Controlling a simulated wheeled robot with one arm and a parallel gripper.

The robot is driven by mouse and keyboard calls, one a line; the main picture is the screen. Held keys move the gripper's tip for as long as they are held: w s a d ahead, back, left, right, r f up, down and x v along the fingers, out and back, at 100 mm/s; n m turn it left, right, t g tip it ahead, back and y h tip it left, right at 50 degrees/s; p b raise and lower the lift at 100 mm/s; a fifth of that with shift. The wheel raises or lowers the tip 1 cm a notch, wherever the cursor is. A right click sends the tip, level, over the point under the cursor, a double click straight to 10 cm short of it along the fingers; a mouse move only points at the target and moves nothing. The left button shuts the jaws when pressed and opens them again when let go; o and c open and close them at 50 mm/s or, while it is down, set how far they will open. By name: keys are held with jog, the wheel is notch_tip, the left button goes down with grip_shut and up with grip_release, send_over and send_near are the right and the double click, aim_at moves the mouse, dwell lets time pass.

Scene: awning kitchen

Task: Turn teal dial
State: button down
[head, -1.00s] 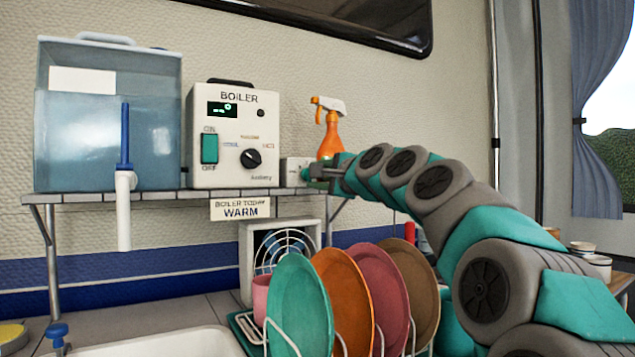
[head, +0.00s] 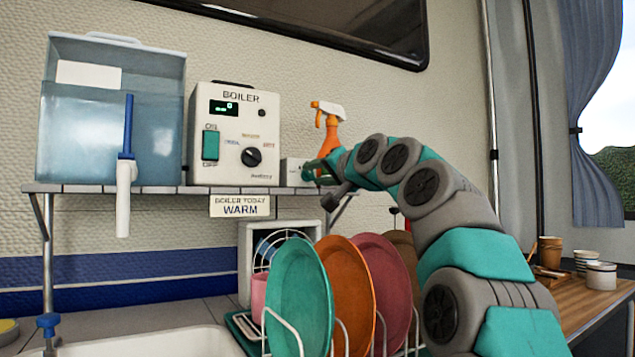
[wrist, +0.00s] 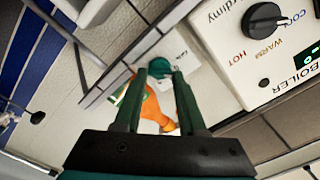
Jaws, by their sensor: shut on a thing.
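The teal dial (wrist: 160,68) is a small round knob on a small white box, seen in the wrist view. The white box (head: 291,172) stands on the shelf right of the boiler in the head view. My gripper (wrist: 162,76) is shut on the teal dial, with its two fingers on either side of it. In the head view my gripper (head: 316,173) is at the right side of the white box and hides the dial. I cannot read how far the dial is turned.
The boiler (head: 233,140), with a black knob, stands left of the white box. An orange spray bottle (head: 329,136) stands just behind my gripper. Plates in a rack (head: 297,300) stand below. A water tank (head: 110,125) is at the shelf's left end.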

jog(key=shift+f+n+b, duration=0.1)
jog(key=shift+n+b, duration=0.4)
jog(key=shift+n, duration=1.1)
jog(key=shift+c, duration=2.4)
grip_release()
jog(key=b+v, duration=0.2)
jog(key=v, duration=0.5)
jog(key=shift+s+d, duration=0.2)
jog(key=shift+s, duration=0.1)
